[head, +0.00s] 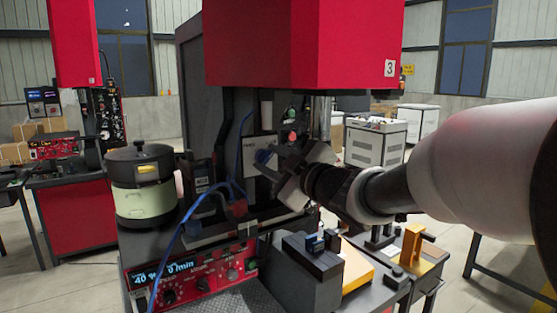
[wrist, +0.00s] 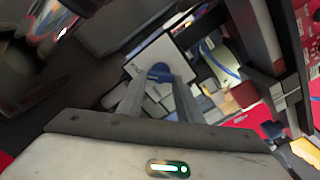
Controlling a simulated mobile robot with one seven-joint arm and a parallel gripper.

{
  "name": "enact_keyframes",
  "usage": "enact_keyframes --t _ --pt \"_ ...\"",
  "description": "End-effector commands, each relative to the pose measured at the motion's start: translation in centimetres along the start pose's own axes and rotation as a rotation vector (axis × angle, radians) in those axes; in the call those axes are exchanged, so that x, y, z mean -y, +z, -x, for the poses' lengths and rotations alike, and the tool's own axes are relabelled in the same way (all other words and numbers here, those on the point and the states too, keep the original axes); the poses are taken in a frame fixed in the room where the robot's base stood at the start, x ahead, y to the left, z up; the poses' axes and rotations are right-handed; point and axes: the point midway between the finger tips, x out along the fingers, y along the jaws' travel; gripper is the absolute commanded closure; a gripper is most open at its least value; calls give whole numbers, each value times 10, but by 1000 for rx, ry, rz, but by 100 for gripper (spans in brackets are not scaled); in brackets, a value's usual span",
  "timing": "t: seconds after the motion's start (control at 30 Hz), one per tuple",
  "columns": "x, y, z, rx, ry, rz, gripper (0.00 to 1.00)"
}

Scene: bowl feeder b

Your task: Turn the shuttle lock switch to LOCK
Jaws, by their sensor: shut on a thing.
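The shuttle lock switch (head: 264,156) is a blue knob on a pale plate (head: 254,143) on the machine, under the red housing. It also shows in the wrist view (wrist: 160,71), between my fingertips, with the pale plate (wrist: 160,50) behind it. My gripper (head: 274,160) reaches in from the right and is shut on the blue knob. The fingers cover part of the knob. The plate's lettering is too small to read, so I cannot tell the knob's position.
A red control panel (head: 200,277) with a lit display is below. A blue hose (head: 190,212) curves up in front of the machine. A round bowl feeder (head: 143,190) stands at left. A red housing (head: 300,45) overhangs my gripper. Dark blocks (head: 312,258) stand at front right.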

Motion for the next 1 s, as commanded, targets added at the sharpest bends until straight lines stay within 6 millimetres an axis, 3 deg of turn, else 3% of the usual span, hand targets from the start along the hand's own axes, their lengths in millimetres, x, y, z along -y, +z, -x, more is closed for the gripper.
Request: enact_keyframes --t 0.07,0.1,0.2,0.5,0.63,0.77,1.0 --pt "0 0 0 -1 0 -3 90" --pt "0 0 0 -1 0 -2 64" --pt "0 0 0 -1 0 -2 49" --pt "0 0 1 0 0 0 49" --pt "-1 0 11 0 2 1 49" --pt "-1 -1 35 -1 3 0 49" --pt "-1 -1 94 -1 5 0 49"
